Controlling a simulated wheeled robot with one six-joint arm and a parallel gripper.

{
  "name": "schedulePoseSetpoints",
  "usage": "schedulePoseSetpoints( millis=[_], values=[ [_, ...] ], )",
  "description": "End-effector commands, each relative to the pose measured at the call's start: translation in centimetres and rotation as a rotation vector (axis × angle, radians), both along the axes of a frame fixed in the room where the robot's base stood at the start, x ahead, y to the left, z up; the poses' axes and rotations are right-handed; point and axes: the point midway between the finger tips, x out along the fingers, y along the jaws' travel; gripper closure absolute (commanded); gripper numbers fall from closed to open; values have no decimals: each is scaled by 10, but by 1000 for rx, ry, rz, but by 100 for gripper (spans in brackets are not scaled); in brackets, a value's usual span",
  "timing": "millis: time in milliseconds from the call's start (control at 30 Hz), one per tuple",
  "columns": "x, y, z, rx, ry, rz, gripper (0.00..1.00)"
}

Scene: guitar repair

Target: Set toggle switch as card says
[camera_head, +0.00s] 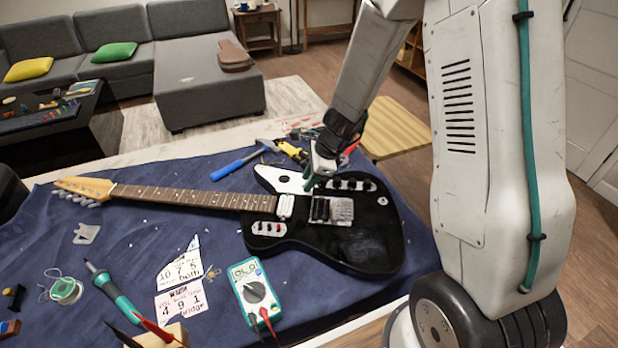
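A black electric guitar (365,240) lies on the blue cloth, its neck pointing left. My gripper (316,176) is low over the guitar's upper body, beside the white pickguard (280,180); whether its fingers are open or touching anything cannot be told. The toggle switch cannot be singled out. A small plate with red-topped parts (268,228) sits on the lower horn, and dark knobs (350,184) sit near the upper edge. The card is in two torn white pieces: the upper piece (180,262) reads "10 7 5" and "both", the lower piece (182,302) "4 9 1" and apparently "bridge".
A soldering iron (115,295), solder spool (66,290) and blue-handled screwdriver (238,164) lie on the blue cloth (130,235). More tools (292,150) lie behind the guitar, close to my gripper.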

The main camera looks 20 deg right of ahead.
Motion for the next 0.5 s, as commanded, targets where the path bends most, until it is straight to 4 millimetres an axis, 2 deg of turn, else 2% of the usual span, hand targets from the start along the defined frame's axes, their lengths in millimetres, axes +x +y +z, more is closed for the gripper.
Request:
schedulePoseSetpoints(
  millis=[200, 267, 300, 333, 500],
  values=[
    [0, 0, 0, 0, -1, 1, 70],
    [0, 0, 0, 0, -1, 0, 84],
    [0, 0, 0, 0, -1, 0, 95],
    [0, 0, 0, 0, -1, 0, 100],
    [0, 0, 0, 0, 0, 0, 100]
  ],
)
